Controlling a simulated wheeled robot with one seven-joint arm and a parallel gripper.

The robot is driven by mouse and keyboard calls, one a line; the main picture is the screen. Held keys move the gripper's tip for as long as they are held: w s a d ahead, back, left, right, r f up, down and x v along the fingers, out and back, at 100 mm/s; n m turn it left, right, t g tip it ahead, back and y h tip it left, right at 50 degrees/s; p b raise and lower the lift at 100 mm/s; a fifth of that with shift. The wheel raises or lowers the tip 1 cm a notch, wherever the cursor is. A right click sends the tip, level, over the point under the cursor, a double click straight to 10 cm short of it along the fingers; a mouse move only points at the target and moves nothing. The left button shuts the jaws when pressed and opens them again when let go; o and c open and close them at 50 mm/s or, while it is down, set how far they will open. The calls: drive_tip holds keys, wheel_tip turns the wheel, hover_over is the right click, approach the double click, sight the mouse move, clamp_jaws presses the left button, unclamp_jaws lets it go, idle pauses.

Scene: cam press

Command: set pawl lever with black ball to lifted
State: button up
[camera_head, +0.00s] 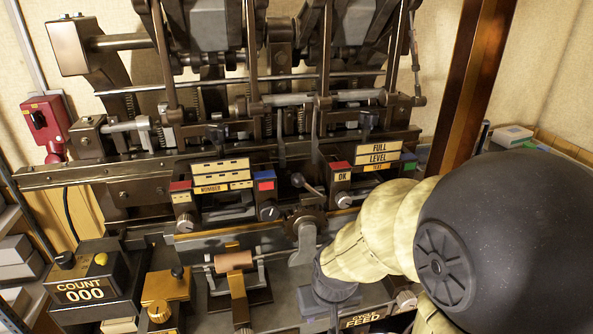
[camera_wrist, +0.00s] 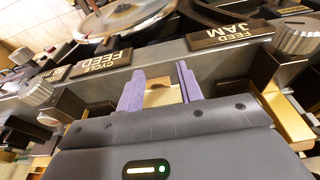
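A lever with a black ball (camera_head: 297,180) stands above a dark toothed wheel (camera_head: 303,219) at the middle of the machine, apparently the pawl lever. Its lower joint is too small to make out. My gripper (camera_head: 335,292) is low and to the right of the wheel, apart from the black ball. Its fingertips are hard to see there. In the wrist view, the two purple fingers of my gripper (camera_wrist: 158,76) are spread with nothing held. A tan-and-brass part shows beyond the gap. The black ball is not recognisable in the wrist view.
A second black knob (camera_head: 177,271) tops a brass block at left. A copper roller (camera_head: 234,260) lies left of the wheel. CYCLE FEED (camera_wrist: 101,64) and FEED JAM (camera_wrist: 235,34) labels flank the fingers. A dial knob (camera_wrist: 298,36) sits at right. Upright posts rise behind.

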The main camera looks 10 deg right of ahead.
drive_tip(key=shift+s, duration=0.1)
drive_tip(key=o, duration=0.3)
drive_tip(key=shift+r, duration=0.1)
drive_tip(key=m+t+h+p, duration=0.2)
drive_tip(key=m+p, duration=0.2)
drive_tip(key=p, duration=0.5)
approach(298, 176)
drive_tip(key=w+d+r+v, duration=0.1)
drive_tip(key=v, duration=0.7)
drive_tip(key=shift+a+f+g, duration=0.2)
drive_tip(key=shift+f+g, duration=0.1)
drive_tip(key=shift+f, duration=0.15)
drive_tip(key=p+x, duration=0.2)
drive_tip(key=x, duration=1.5)
drive_tip(key=shift+w+a+f, duration=0.1)
drive_tip(key=shift+a+f, duration=0.1)
